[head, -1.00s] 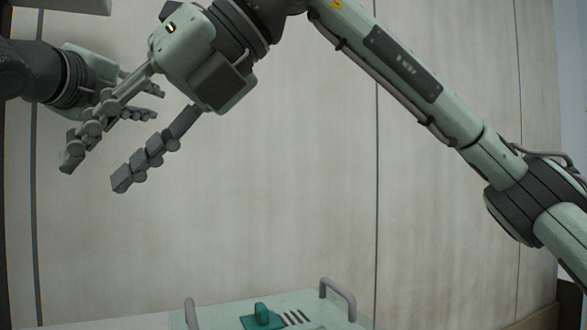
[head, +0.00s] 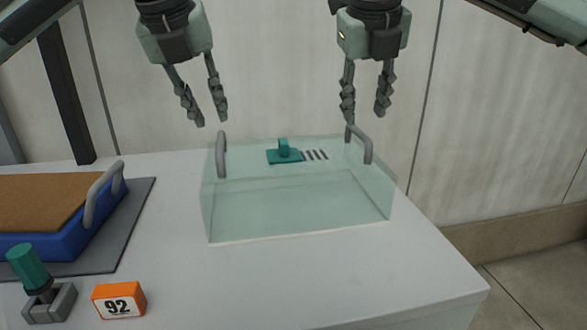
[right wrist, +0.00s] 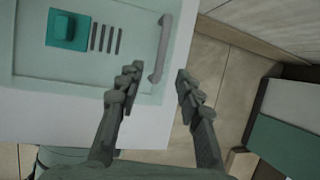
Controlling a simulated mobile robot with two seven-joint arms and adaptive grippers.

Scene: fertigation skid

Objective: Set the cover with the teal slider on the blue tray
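The clear cover (head: 300,205) stands on the white table, with a teal slider (head: 284,153) beside dark slots on its top and a grey handle at each side. The slider (right wrist: 67,30) and the right handle (right wrist: 161,48) also show in the right wrist view. My left gripper (head: 211,124) is open and empty just above the left handle (head: 221,155). My right gripper (head: 364,119) is open and empty just above the right handle (head: 362,142). The blue tray (head: 70,225) with a brown top surface and a grey handle sits at the left on a dark mat.
The white table (head: 300,285) is clear in front of the cover. Its right edge drops to a tiled floor.

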